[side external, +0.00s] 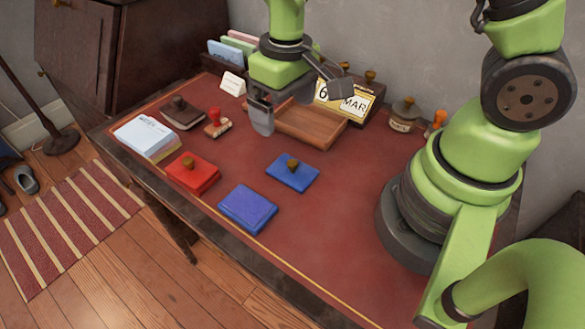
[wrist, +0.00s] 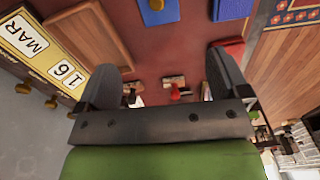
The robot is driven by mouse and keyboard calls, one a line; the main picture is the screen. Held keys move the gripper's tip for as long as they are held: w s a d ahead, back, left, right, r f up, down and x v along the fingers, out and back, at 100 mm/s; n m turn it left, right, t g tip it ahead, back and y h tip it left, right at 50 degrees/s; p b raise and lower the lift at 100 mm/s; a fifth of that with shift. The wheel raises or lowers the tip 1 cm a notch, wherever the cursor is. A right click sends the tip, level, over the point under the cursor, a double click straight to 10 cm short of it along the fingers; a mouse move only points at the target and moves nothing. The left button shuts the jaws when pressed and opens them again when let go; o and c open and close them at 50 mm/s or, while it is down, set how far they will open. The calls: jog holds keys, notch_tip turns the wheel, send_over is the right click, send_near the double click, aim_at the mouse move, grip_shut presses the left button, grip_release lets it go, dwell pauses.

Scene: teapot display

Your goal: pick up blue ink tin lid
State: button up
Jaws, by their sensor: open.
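The blue ink tin lid (side external: 302,179), a flat blue rectangle with a brass knob, lies on the red desk top near the middle in the side external view. The blue ink tin (side external: 248,208), with a dark blue top face, lies apart from it toward the front edge. My gripper (side external: 304,110) is open and empty, above the desk and behind the lid, near the wooden tray. In the wrist view, the lid (wrist: 160,14) is cut off at the top edge, beyond my gripper (wrist: 167,56), and the blue tin (wrist: 232,9) shows to its right.
A red tin (side external: 200,179) with a knob sits left of the lid. A wooden tray (side external: 318,137) and calendar (side external: 355,100) stand behind. A red-handled stamp (side external: 216,124), brown blotter (side external: 182,115) and paper stack (side external: 147,139) are at left. The desk right of the lid is clear.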

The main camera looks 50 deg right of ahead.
aim_at(287, 168)
jog(key=shift+g, duration=0.3)
jog(key=f, duration=1.2)
jog(key=shift+s+a+f, duration=0.1)
jog(key=shift+s+f, duration=0.1)
jog(key=shift+s, duration=0.1)
jog(key=c, duration=1)
